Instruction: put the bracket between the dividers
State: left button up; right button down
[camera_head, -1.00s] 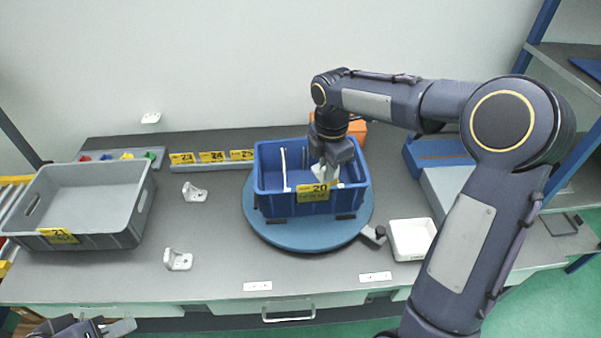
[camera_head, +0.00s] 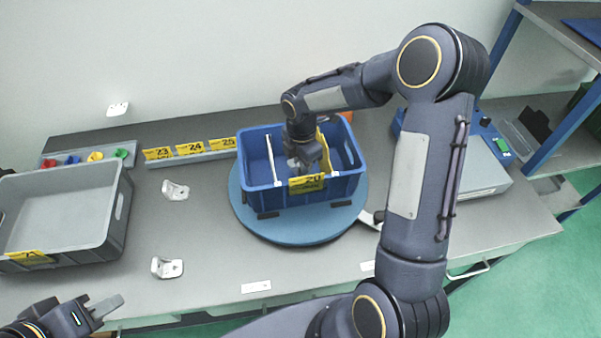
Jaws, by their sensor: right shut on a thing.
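The blue crate (camera_head: 331,188) with tag 20 stands on a round blue turntable (camera_head: 290,232). Inside it, a thin white divider (camera_head: 270,160) stands at the left and a yellow upright panel (camera_head: 324,152) further right. My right gripper (camera_head: 304,166) reaches down into the crate between these two and is shut on a whitish bracket (camera_head: 293,163). The bracket is mostly hidden by the fingers and crate wall, so I cannot tell whether it touches the floor. My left gripper (camera_head: 98,303) is at the lower left, empty, fingers apart, far from the crate.
Two loose white brackets (camera_head: 175,190) (camera_head: 167,267) lie on the grey table left of the turntable. A grey crate (camera_head: 118,212) is at the far left. Numbered yellow tags (camera_head: 190,149) line the back. My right arm covers much of the table's right side.

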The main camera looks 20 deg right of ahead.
jog(key=shift+f+b, duration=1.55)
jog(key=shift+f, duration=0.9)
jog(key=c, duration=1.5)
grip_release()
jog(key=shift+r, duration=0.15)
